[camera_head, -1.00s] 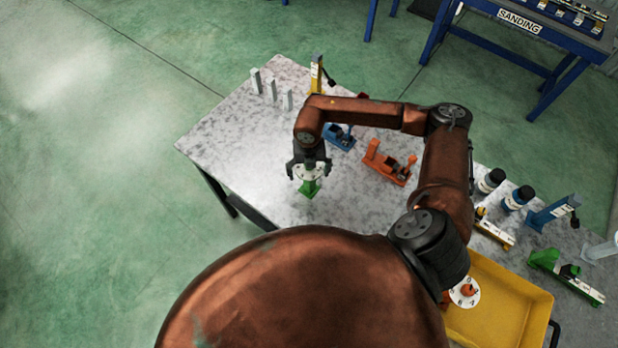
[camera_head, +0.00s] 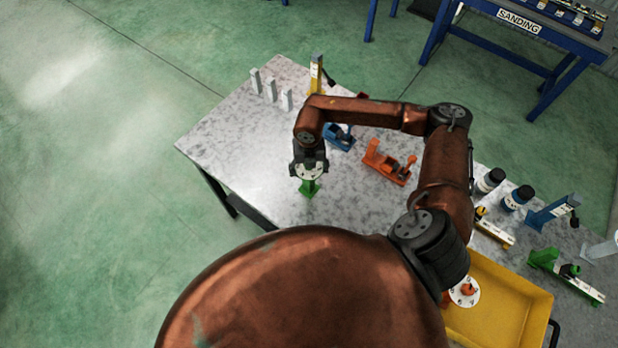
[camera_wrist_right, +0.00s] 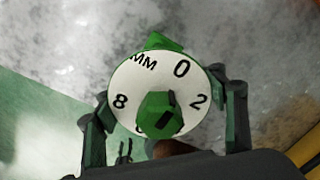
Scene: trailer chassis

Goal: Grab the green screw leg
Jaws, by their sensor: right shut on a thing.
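The green screw leg (camera_head: 308,187) stands on the speckled table near its left part, with a white numbered dial on top. My right gripper (camera_head: 309,171) is over it from above, its fingers closed on opposite sides of the dial. In the right wrist view the green screw leg (camera_wrist_right: 160,115) shows its white dial with the marks MM, 0, 2 and 8 and a green knob in the middle. The right gripper's fingers (camera_wrist_right: 168,118) touch the dial's left and right edges. My left gripper is not in view.
A blue tool (camera_head: 339,137) and an orange tool (camera_head: 388,163) lie to the right of the gripper. Several grey upright blocks (camera_head: 270,89) and a yellow clamp (camera_head: 316,75) stand at the back. A yellow tray (camera_head: 500,315) holds another dial at the lower right.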

